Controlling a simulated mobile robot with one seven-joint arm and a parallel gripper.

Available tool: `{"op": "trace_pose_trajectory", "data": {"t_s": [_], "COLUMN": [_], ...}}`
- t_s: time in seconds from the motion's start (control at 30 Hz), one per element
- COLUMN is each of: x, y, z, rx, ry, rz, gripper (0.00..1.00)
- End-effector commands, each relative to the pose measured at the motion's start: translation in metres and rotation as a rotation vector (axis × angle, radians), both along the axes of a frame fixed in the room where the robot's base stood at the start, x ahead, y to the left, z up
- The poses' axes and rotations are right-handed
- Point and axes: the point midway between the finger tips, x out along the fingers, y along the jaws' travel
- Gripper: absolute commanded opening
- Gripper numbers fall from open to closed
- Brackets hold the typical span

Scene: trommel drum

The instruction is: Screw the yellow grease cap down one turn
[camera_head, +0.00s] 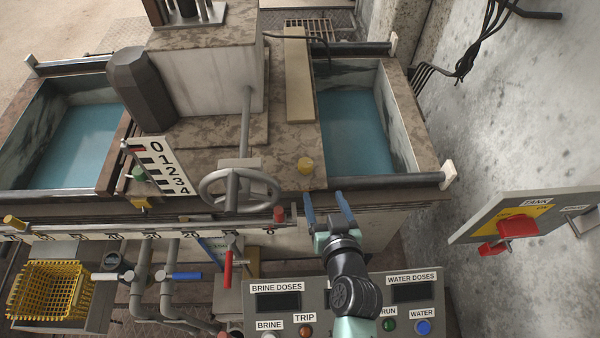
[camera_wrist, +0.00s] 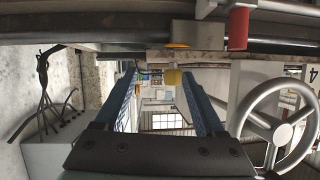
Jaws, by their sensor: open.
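The yellow grease cap (camera_head: 305,165) sits on the brown, rust-stained deck beside the right-hand water tank. In the wrist view a small yellow cap (camera_wrist: 173,76) shows between the fingers, farther off, and looks like the same cap. My gripper (camera_head: 327,205) is open and empty, with its two blue fingers apart and pointing toward the far side. It is in front of the cap and a little to its right, not touching it. The fingers also show in the wrist view (camera_wrist: 160,82). Threads under the cap cannot be seen.
A grey handwheel (camera_head: 240,190) stands left of the cap. A red piece (camera_head: 280,214) is on the scale rail near my gripper. A button panel (camera_head: 275,300) lies below, and a red-handled tank switch (camera_head: 515,227) is at right. Open space surrounds the fingers.

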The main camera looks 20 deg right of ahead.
Motion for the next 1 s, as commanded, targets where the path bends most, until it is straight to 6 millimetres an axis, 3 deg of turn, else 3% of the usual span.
{"op": "trace_pose_trajectory", "data": {"t_s": [0.03,0.2,0.5,0.77,1.0], "x": [0.003,0.011,0.009,0.006,0.034], "y": [-0.004,-0.008,-0.008,-0.005,0.001], "z": [-0.021,-0.027,-0.010,0.005,0.008], "rx": [0.008,0.018,-0.036,-0.072,-0.071], "ry": [-0.020,-0.112,-0.323,-0.405,-0.410], "rz": [0.017,0.114,0.276,0.327,0.331], "gripper": [0.72,0.72,0.72,0.72,0.72]}}
